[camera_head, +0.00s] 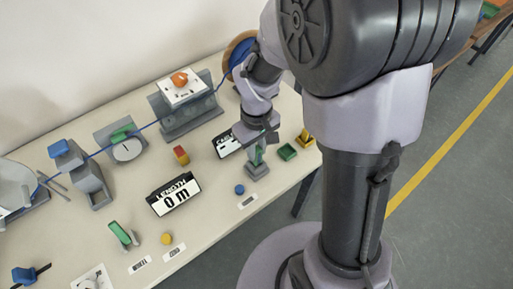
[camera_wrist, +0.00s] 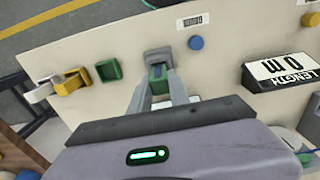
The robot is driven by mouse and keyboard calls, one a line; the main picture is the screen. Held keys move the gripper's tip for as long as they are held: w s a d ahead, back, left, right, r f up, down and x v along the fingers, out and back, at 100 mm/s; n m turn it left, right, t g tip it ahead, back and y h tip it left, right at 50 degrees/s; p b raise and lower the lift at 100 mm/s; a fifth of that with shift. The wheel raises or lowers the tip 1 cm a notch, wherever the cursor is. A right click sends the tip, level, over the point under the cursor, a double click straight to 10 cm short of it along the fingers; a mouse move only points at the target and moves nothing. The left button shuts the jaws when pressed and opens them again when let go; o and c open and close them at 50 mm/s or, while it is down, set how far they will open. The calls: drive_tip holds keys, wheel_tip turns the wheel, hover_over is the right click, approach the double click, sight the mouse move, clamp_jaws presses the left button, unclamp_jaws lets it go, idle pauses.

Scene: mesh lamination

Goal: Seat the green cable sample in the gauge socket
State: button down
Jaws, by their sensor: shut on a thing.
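The green cable sample (camera_wrist: 157,73) is between my fingertips in the wrist view; only a small part of it shows. My gripper (camera_wrist: 158,82) is shut on it. In the head view, my gripper (camera_head: 258,141) points down over a small grey block, the gauge socket (camera_head: 257,171), and a bit of the green sample (camera_head: 259,154) shows above the block. The socket (camera_wrist: 157,54) also shows in the wrist view just beyond the fingertips. I cannot tell how deep the sample sits in it.
A small green tray (camera_head: 287,152) and a yellow stand (camera_head: 305,138) are right of the socket. A blue button (camera_head: 239,189) lies in front. A partly hidden display (camera_head: 226,143) and the length display (camera_head: 174,194) are to the left. A blue cable runs through machines behind.

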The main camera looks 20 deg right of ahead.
drive_tip(key=shift+f+b, duration=1.15)
drive_tip(key=shift+f, duration=0.4)
drive_tip(key=c, duration=1.1)
unclamp_jaws()
drive_tip(key=shift+c, duration=0.2)
drive_tip(key=shift+r, duration=0.1)
wheel_tip(320, 180, up, 17)
drive_tip(key=p, duration=0.7)
drive_tip(key=shift+r, duration=0.1)
